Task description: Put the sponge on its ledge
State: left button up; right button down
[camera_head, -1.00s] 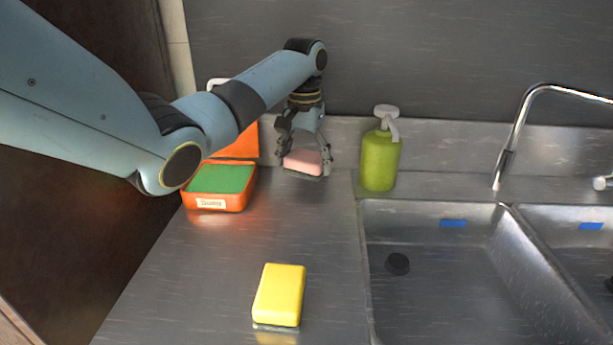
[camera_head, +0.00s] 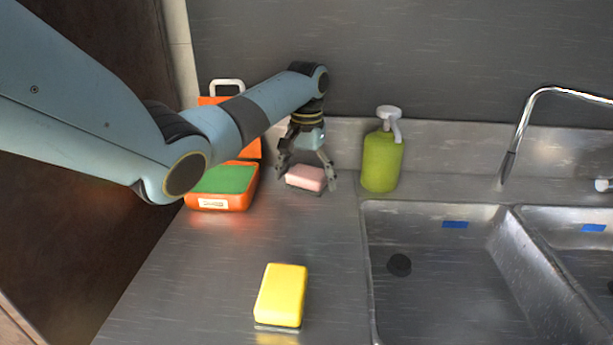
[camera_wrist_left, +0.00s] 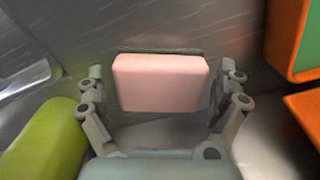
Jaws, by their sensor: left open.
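A pink sponge (camera_head: 306,177) with a dark underside lies at the back of the metal counter, near the foot of the raised back strip. My left gripper (camera_head: 307,178) is open above it, with one finger on each side. In the left wrist view the pink sponge (camera_wrist_left: 160,82) sits between the spread fingers, with gaps at both sides. A yellow sponge (camera_head: 281,293) with a dark underside lies on the front of the counter, apart from the gripper. I cannot tell a separate ledge under the pink sponge. My right gripper is out of view.
An orange box with a green top (camera_head: 221,200) and a label stands left of the gripper, with an orange item with a white handle (camera_head: 228,88) behind. A green pump bottle (camera_head: 381,162) stands close on the right. The sink (camera_head: 450,280) and tap (camera_head: 517,128) lie further right. Mid-counter is clear.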

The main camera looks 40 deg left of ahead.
aim_at(307, 173)
pick_arm(q)
notch_tip(307, 173, up, 12)
jog(key=shift+r, duration=0.15)
dwell(0.3)
dwell(0.4)
